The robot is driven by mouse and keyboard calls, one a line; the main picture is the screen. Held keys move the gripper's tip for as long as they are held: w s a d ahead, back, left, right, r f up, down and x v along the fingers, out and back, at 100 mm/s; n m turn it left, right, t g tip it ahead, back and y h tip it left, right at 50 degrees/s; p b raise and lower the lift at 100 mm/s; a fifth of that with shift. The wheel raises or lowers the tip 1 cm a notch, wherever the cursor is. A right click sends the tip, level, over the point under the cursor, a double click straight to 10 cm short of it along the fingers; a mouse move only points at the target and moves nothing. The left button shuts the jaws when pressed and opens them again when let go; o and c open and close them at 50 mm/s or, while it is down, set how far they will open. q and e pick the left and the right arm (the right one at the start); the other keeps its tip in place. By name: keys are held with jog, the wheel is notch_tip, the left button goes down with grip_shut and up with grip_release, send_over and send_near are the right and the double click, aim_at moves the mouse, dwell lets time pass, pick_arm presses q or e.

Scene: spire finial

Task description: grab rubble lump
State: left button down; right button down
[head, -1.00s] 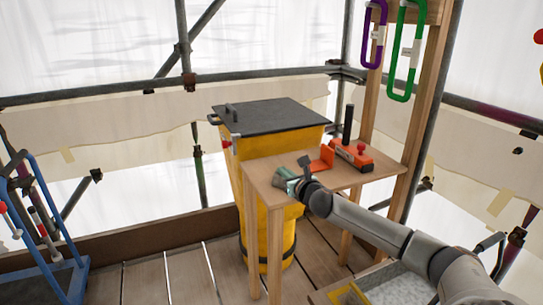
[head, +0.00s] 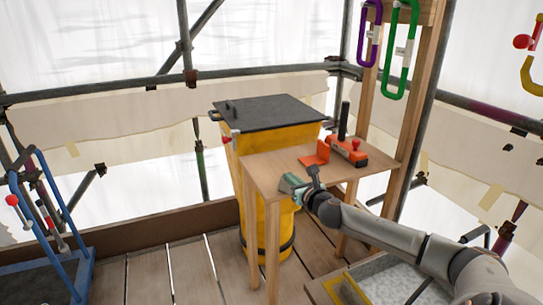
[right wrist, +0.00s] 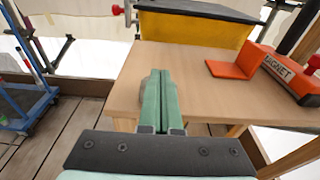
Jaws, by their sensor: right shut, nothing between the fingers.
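My right gripper (head: 290,184) is shut and empty at the front edge of a small wooden table (head: 265,170). In the right wrist view its green fingers (right wrist: 160,100) are pressed together, pointing over the bare tabletop (right wrist: 180,65), with nothing visible between them. My left gripper is not in view.
A yellow bin (head: 252,138) with a closed black lid (head: 268,112) stands behind the table. An orange magnet tool (head: 346,152) and orange bracket (head: 316,154) lie on the tabletop. A blue-framed cart (head: 62,225) stands left. A grey-filled tray (head: 385,280) is below my right arm.

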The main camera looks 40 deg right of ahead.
jog(key=shift+r+p, duration=0.35)
jog(key=shift+p, duration=0.3)
jog(key=shift+d, duration=0.1)
